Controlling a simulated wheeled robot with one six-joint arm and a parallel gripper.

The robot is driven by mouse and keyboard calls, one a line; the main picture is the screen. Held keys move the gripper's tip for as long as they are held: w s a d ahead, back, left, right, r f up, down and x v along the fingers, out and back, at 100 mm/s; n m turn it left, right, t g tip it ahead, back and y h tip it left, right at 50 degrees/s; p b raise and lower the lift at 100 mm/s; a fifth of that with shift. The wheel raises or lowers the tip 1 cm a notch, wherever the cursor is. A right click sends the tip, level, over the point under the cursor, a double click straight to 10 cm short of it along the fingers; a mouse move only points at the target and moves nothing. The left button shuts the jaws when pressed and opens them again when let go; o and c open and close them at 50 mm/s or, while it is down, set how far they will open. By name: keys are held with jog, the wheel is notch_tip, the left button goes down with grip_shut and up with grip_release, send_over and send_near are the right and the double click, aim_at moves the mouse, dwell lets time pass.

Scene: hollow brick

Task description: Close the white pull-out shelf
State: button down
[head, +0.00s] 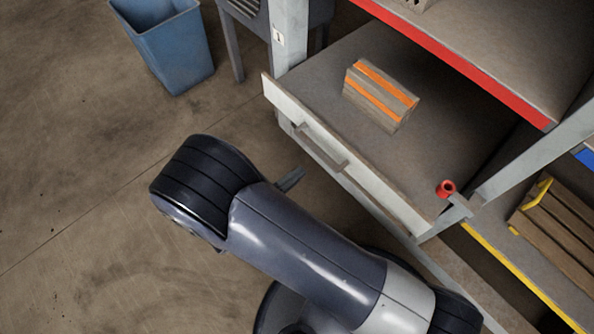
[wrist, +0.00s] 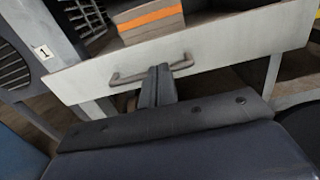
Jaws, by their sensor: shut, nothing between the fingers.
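The white pull-out shelf (head: 375,182) is pulled out from the rack, its pale front panel standing ahead of the rack post. A grey bar handle (head: 320,148) is on the panel; it also shows in the wrist view (wrist: 125,80). My gripper (head: 293,178) is shut and empty, a short way in front of the panel below the handle in the head view. In the wrist view my gripper (wrist: 158,72) points at the panel and overlaps the middle of the handle; I cannot tell whether it touches. My arm hides part of the floor.
A small red roll (head: 446,188) is by the panel's right end. A red-edged shelf (head: 470,50) is above. A wooden crate (head: 560,215) is at right, a blue bin (head: 170,45) at upper left. Floor at left is clear.

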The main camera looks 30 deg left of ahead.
aim_at(337, 143)
jog(key=b+x, duration=0.1)
jog(key=x, duration=1)
jog(key=shift+w+b, duration=0.1)
jog(key=shift+b, duration=0.3)
jog(key=x, duration=0.8)
jog(key=shift+w+d+f, duration=0.15)
jog(key=shift+w, duration=0.35)
jog(key=shift+s, duration=0.1)
